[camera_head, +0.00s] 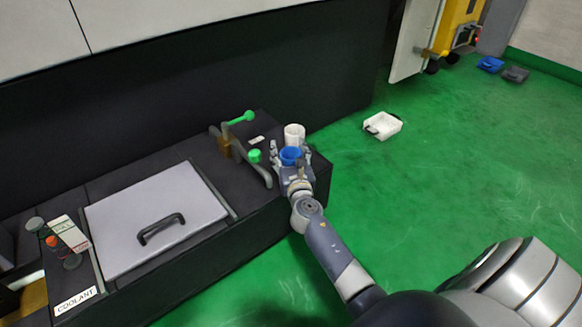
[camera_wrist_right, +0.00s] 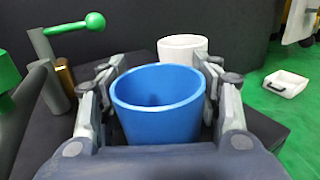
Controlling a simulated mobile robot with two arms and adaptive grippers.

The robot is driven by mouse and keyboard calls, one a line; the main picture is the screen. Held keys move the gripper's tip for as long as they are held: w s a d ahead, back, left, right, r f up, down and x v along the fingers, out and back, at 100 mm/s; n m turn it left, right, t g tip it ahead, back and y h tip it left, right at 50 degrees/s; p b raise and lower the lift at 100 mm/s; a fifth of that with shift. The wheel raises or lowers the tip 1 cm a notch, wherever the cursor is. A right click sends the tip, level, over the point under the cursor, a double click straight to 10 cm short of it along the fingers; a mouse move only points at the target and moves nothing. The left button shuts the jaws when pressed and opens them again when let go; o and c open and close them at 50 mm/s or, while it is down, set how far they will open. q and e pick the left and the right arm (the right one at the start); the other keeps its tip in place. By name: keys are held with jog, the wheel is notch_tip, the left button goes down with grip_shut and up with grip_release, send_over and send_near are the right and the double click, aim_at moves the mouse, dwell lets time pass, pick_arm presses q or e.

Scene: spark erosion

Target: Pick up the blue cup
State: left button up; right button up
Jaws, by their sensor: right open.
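The blue cup (camera_head: 290,155) stands upright on the right end of the dark machine ledge (camera_head: 110,190). In the right wrist view the blue cup (camera_wrist_right: 158,108) fills the middle, its open rim tilted toward the camera. My right gripper (camera_head: 290,150) is open, with one finger on each side of the cup. In the right wrist view its fingers (camera_wrist_right: 158,95) flank the cup; whether they touch it I cannot tell. The cup's lower part is hidden by the gripper body. My left gripper is not in view.
A white cup (camera_head: 294,133) stands just behind the blue one. A valve with green-knobbed levers (camera_head: 238,118) is close on the left. A lidded panel with a black handle (camera_head: 160,228) lies further left. A white tray (camera_head: 382,125) sits on the green floor.

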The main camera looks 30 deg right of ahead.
jog(key=shift+w+d, duration=0.1)
jog(key=shift+w, duration=0.1)
jog(key=c, duration=0.9)
jog(key=shift+r, duration=0.15)
jog(key=shift+c, duration=0.3)
